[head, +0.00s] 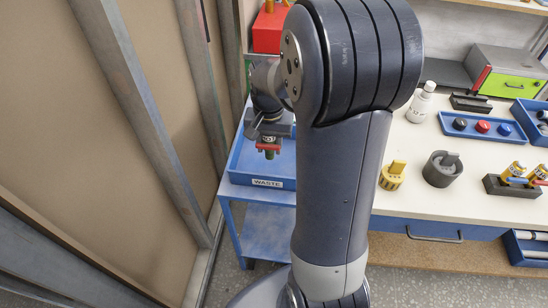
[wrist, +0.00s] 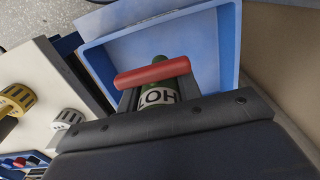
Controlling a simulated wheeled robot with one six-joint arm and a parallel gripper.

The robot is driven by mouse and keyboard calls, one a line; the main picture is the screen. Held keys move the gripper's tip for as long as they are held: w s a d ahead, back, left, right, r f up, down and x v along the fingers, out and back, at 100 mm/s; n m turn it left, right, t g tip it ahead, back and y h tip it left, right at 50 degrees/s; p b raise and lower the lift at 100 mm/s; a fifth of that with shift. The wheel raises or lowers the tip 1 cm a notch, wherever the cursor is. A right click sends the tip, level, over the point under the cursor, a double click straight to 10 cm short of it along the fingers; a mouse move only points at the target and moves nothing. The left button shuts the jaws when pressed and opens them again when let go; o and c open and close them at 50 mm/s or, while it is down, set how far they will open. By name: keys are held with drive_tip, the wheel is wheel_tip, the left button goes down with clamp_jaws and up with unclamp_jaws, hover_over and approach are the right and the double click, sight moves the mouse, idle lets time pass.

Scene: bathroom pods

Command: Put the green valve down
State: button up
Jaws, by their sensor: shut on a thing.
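My gripper (head: 270,136) is shut on the green valve (head: 269,154), which hangs below the jaws in the head view. In the wrist view, the green valve (wrist: 153,98) sits between the fingers of my gripper (wrist: 157,92). It has a red bar handle (wrist: 152,71) across it and a white label with dark letters, partly hidden by the gripper. The valve is over the blue tray marked WASTE (head: 262,183), which also shows behind it in the wrist view (wrist: 232,45). I cannot tell whether the valve touches the tray floor.
A wall with metal posts (head: 202,90) stands close on the left. A white bench (head: 455,200) on the right holds a yellow part (head: 393,176), a grey part (head: 442,169), a white bottle (head: 420,102) and a blue tray of knobs (head: 482,128). A red box (head: 267,33) stands behind.

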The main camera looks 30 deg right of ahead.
sight(269, 158)
wheel_tip(269, 158, down, 8)
drive_tip(key=shift+r, duration=0.1)
idle(0.4)
drive_tip(key=shift+f, duration=0.2)
drive_tip(key=o, duration=1.1)
drive_tip(key=shift+c, duration=0.2)
wheel_tip(269, 158, up, 12)
drive_tip(key=shift+r, duration=0.2)
